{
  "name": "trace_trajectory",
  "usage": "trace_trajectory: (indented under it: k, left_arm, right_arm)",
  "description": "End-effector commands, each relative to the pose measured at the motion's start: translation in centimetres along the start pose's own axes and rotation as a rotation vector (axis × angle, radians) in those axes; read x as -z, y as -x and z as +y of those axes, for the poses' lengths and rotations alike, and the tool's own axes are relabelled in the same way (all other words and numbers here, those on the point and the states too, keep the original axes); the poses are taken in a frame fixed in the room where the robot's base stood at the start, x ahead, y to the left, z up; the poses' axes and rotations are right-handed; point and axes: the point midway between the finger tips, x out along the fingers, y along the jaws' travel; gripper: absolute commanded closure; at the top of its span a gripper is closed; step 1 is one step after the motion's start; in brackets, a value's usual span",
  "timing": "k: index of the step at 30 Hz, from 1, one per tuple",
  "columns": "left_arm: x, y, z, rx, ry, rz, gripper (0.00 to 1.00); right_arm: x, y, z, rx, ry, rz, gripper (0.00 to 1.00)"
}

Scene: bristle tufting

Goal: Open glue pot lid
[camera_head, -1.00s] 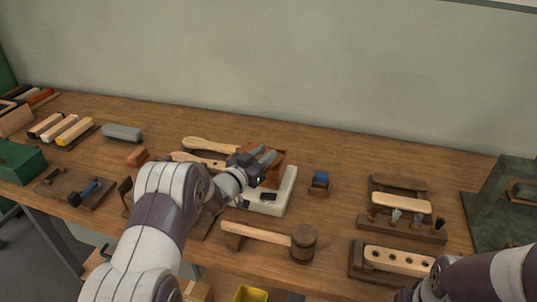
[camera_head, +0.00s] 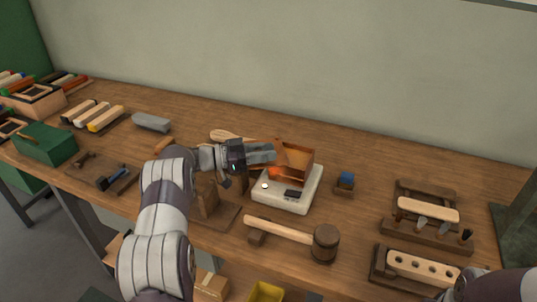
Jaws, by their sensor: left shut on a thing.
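The glue pot (camera_head: 297,164) is a copper-brown box on a white heater base (camera_head: 283,199) near the middle of the bench. An orange glow shows inside the pot, and its top looks at least partly open. My left gripper (camera_head: 266,153) is at the pot's left side, its grey fingers shut on the lid (camera_head: 254,143). Only a thin copper-brown part of the lid shows around the fingers, so its exact tilt is unclear. Of my right arm, only a link shows at the lower right corner; its gripper is out of view.
A wooden mallet (camera_head: 285,231) lies in front of the heater base. Wooden tool racks (camera_head: 427,211) stand further right. A wooden stand (camera_head: 211,207) is close to my left arm. Bare bench lies behind the pot.

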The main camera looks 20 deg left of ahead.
Motion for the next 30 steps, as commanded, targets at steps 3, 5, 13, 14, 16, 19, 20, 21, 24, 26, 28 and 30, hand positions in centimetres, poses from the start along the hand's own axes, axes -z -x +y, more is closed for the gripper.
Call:
trace_trajectory:
  k: [3, 5, 13, 14, 16, 19, 20, 21, 24, 26, 28, 30]
  left_arm:
    - [0.98, 0.11, -0.34, -0.011, -0.019, 0.010, 1.00]
    - [1.03, 0.14, -0.37, -0.015, -0.019, 0.010, 1.00]
    - [1.17, 0.13, -0.38, -0.019, -0.022, 0.009, 1.00]
    - [1.18, 0.12, -0.38, -0.019, -0.023, 0.009, 1.00]
    - [1.19, 0.11, -0.38, -0.018, -0.023, 0.009, 1.00]
    - [1.11, 0.11, -0.37, -0.018, -0.022, 0.009, 0.46]
    - [1.02, 0.11, -0.35, -0.019, -0.020, 0.008, 0.46]
    - [0.92, 0.11, -0.33, -0.019, -0.018, 0.007, 0.46]
    - [0.72, 0.12, -0.29, -0.019, -0.014, 0.006, 0.46]
    - [0.63, 0.13, -0.27, -0.019, -0.013, 0.005, 0.46]
    - [0.72, 0.12, -0.26, -0.019, -0.012, 0.005, 0.46]
    - [1.21, 0.11, -0.25, -0.019, -0.013, 0.004, 0.46]
  right_arm:
    - [0.00, -0.02, 0.00, 0.000, 0.000, 0.000, 0.57]
    - [0.00, -0.02, 0.00, 0.000, 0.000, 0.000, 0.57]
    - [0.00, 0.00, 0.00, 0.000, 0.000, 0.000, 0.57]
    - [0.00, 0.00, 0.00, 0.000, 0.000, 0.000, 0.57]
    - [0.00, 0.00, 0.00, 0.000, 0.000, 0.000, 0.57]
    - [0.01, 0.00, 0.00, 0.000, 0.000, 0.000, 0.57]
    - [0.01, 0.00, 0.00, 0.000, 0.000, 0.000, 0.57]
    - [0.00, -0.01, 0.00, 0.000, 0.000, 0.000, 0.57]
    - [-0.01, -0.05, 0.00, 0.000, 0.000, 0.000, 0.57]
    - [-0.01, -0.06, 0.00, 0.000, 0.000, 0.000, 0.57]
    - [0.00, -0.06, 0.00, 0.000, 0.000, 0.000, 0.57]
    - [0.00, -0.02, 0.00, 0.000, 0.000, 0.000, 0.57]
